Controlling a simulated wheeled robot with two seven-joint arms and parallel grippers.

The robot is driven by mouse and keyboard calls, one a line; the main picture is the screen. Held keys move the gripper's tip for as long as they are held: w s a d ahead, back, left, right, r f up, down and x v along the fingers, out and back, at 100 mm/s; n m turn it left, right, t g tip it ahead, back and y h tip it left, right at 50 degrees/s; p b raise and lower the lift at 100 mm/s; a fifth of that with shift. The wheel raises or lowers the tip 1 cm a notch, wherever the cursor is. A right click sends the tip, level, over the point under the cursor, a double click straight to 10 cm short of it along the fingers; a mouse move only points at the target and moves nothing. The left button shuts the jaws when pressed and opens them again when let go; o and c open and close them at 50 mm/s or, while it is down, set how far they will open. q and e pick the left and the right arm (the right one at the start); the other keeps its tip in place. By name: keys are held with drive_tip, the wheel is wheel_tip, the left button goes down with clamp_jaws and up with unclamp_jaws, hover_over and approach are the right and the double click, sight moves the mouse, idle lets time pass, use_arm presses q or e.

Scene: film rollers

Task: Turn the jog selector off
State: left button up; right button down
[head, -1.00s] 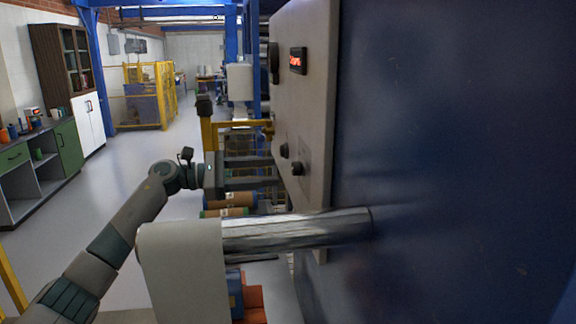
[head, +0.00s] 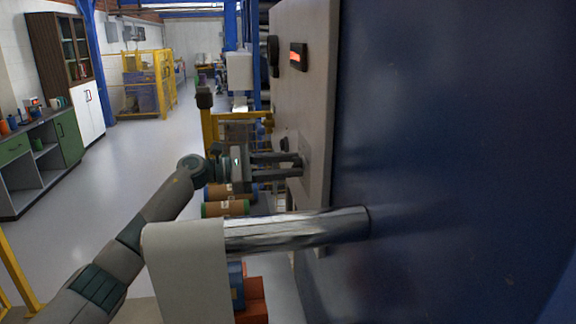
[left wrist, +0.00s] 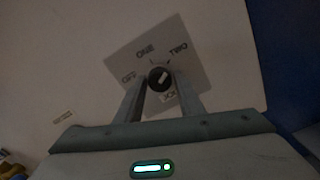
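The jog selector is a small round black knob (left wrist: 159,78) with a pale pointer mark, on a grey plate (left wrist: 188,60) lettered OFF, ONE and TWO; a smaller label below it seems to read JOG. The mark slants to the upper right, roughly toward TWO. My left gripper (left wrist: 160,84) has its two fingers apart, one on each side of the knob; I cannot tell whether they touch it. In the head view, my left gripper (head: 300,166) reaches the panel face, and its fingertips hide most of this knob. My right gripper is not in view.
A shiny metal roller (head: 300,230) with a white sheet (head: 190,265) lies below my left gripper. A blue machine wall (head: 450,150) fills the right.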

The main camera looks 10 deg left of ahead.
use_arm(q)
drive_tip(key=c, duration=0.6)
